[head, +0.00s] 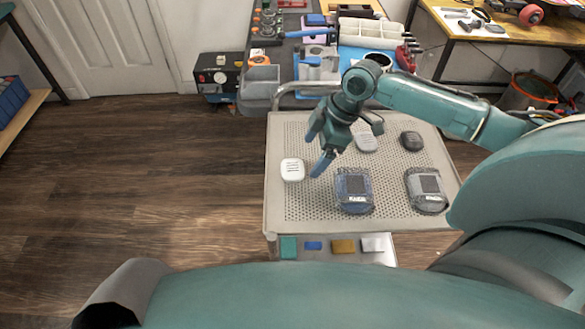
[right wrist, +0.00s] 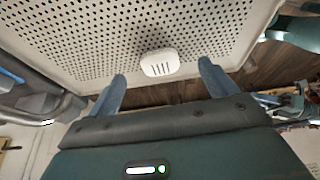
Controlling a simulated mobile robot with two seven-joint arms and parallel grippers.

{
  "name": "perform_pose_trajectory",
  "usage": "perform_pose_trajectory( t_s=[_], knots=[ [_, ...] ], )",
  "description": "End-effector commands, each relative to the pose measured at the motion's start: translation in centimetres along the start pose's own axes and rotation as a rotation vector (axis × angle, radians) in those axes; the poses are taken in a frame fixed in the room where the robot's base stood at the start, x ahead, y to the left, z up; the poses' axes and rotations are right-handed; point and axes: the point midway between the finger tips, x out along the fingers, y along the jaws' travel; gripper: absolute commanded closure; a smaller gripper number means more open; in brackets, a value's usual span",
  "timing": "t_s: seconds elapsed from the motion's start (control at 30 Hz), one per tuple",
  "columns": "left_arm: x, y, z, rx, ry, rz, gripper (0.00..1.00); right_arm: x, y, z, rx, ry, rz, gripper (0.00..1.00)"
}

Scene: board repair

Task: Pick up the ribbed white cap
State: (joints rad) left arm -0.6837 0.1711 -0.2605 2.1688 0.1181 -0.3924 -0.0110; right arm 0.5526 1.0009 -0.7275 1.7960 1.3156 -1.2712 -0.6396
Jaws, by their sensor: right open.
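The ribbed white cap (head: 292,169) lies on the perforated top of the cart (head: 276,203), near its left edge. In the right wrist view the cap (right wrist: 159,63) shows its dark slots and sits ahead of the fingertips, between their lines. My right gripper (head: 317,151) is open and empty, above the cart and just right of the cap. Its two blue fingers also show apart in the right wrist view (right wrist: 162,76). My left gripper is not in view.
A light grey cap (head: 366,142) and a black cap (head: 411,140) lie farther back on the cart. A blue device (head: 354,191) and a grey device (head: 427,190) lie near its front. Coloured blocks (head: 314,245) sit below the front edge. A cluttered bench stands behind.

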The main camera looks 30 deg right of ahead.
Motion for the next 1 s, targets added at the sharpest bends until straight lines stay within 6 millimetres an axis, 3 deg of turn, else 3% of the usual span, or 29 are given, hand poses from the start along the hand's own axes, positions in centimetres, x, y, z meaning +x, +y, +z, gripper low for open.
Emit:
perform_pose_trajectory(
  t_s=[0.4, 0.7, 1.0],
  knots=[
    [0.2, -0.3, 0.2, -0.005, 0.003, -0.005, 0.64, 4.9, 0.2, -0.4, 0.001, 0.001, -0.001, 0.15],
    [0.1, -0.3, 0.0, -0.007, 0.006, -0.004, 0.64, 5.5, 0.2, -0.4, -0.001, 0.000, 0.000, 0.15],
    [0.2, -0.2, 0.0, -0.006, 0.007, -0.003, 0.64, 5.5, 0.2, -0.4, -0.001, 0.000, 0.000, 0.38]
  ],
)
